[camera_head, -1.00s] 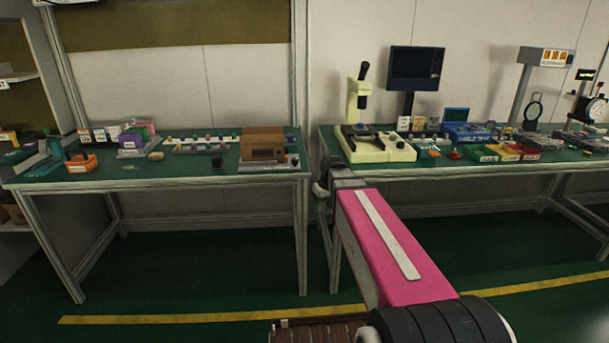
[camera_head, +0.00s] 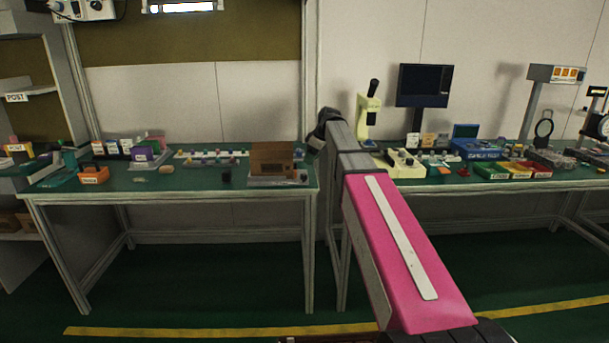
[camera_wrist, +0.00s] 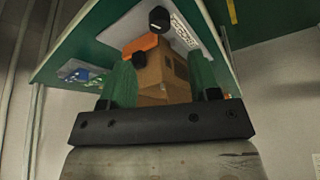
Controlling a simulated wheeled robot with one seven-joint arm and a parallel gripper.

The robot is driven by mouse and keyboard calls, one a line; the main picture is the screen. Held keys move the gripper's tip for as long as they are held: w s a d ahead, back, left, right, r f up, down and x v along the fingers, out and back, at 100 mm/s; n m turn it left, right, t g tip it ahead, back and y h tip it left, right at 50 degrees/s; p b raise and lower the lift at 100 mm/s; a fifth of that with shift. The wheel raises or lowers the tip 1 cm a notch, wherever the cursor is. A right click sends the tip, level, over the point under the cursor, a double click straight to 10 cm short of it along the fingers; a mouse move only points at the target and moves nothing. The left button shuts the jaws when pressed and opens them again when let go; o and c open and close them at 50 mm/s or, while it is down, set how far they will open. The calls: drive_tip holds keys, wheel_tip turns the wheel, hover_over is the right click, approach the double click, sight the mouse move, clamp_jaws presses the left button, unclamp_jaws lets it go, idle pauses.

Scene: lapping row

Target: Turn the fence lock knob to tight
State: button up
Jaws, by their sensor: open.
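A brown box-like fixture (camera_head: 271,158) sits on a light grey base plate at the right end of the left bench. It also shows between my fingers in the wrist view (camera_wrist: 152,72), with an orange part on it. A dark round knob with a pale mark (camera_wrist: 159,18) is on the light plate beside it; I cannot tell from the picture whether this is the fence lock knob or how it is set. My gripper (camera_wrist: 163,80) is open, its two green fingers apart with nothing held. In the head view my arm reaches up near the bench's right end; its fingertips are unclear.
The left bench (camera_head: 125,183) carries an orange bin (camera_head: 94,174), a dark block (camera_head: 227,174) and a row of small parts. The right bench holds a cream microscope (camera_head: 369,115), a monitor (camera_head: 424,86) and coloured trays (camera_head: 491,170). A narrow gap separates the benches.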

sight(305, 175)
drive_tip(key=x, duration=0.8)
drive_tip(key=shift+f, duration=0.35)
drive_tip(key=c, duration=0.9)
